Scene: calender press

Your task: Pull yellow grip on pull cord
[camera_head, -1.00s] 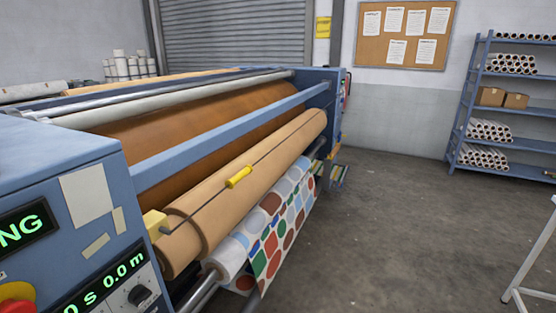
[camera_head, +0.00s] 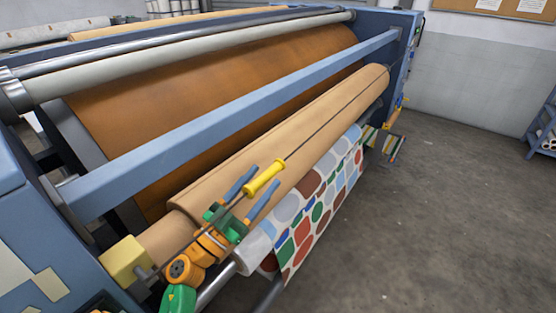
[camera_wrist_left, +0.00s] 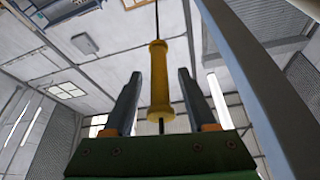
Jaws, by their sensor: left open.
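The yellow grip (camera_head: 264,179) is a small cylinder on the dark pull cord (camera_head: 325,124), which runs along the front of the tan roll (camera_head: 300,130). My left gripper (camera_head: 257,187) comes in from the lower left with its two blue-grey fingers open. The near end of the grip lies between the fingertips in the head view. In the left wrist view the yellow grip (camera_wrist_left: 159,82) stands between the two open fingers (camera_wrist_left: 158,98), with visible gaps on both sides. My right gripper is not in view.
The blue crossbar (camera_head: 240,112) of the press runs behind the cord and roll. Patterned fabric (camera_head: 315,207) hangs below the roll. A yellow block (camera_head: 125,260) sits at the roll's near end.

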